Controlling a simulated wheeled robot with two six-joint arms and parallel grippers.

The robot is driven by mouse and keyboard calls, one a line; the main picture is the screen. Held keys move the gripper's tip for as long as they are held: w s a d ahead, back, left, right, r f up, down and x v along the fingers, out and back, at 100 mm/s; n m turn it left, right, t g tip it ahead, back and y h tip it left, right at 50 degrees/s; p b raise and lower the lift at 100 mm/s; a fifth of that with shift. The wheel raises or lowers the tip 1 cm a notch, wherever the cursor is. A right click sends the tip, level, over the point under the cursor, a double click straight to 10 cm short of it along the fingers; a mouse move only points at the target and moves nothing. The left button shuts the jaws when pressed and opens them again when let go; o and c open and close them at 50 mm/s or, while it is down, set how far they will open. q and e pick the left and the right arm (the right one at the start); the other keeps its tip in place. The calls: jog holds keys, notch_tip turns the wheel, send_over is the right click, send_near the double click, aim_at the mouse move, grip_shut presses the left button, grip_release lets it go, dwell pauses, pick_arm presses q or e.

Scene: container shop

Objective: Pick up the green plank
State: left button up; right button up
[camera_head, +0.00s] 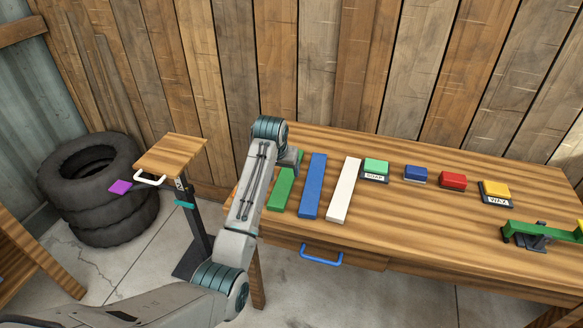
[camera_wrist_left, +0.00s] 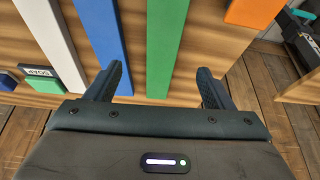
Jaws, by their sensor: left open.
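The green plank (camera_head: 283,192) lies on the wooden table, leftmost of a row of long planks in the head view. My left arm and gripper (camera_head: 291,159) hide its far part there. In the left wrist view, the green plank (camera_wrist_left: 163,50) runs down the picture between the two finger directions. My left gripper (camera_wrist_left: 161,72) is open, with dark fingers on either side of the plank's line. No contact with the plank can be seen, and the height over it is hard to tell. My right gripper is in no view.
A blue plank (camera_head: 312,186) and a white plank (camera_head: 344,190) lie just right. Soap (camera_head: 375,169), blue, red and yellow blocks stand beyond. An orange piece (camera_wrist_left: 254,11) lies on the green plank's other side. A small stand (camera_head: 171,154) and tires (camera_head: 88,190) are left.

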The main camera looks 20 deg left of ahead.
aim_at(284, 183)
pick_arm(q)
jog(key=shift+w+f, duration=0.7)
jog(key=shift+w, duration=0.05)
jog(key=p+x, duration=0.1)
jog(key=x, duration=0.2)
jog(key=shift+s+f, duration=0.1)
jog(key=shift+f, duration=0.1)
jog(key=x, duration=0.1)
jog(key=p+x, duration=0.1)
jog(key=x, duration=0.2)
jog(key=shift+a+f, duration=0.15)
jog(key=shift+a, duration=0.15)
jog(key=shift+f, duration=0.6)
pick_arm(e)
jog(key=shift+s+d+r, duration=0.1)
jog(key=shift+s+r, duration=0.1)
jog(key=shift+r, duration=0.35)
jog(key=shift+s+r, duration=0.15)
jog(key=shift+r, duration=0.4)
pick_arm(q)
jog(key=shift+c, duration=0.3)
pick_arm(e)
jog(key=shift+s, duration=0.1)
pick_arm(q)
jog(key=c, duration=1.1)
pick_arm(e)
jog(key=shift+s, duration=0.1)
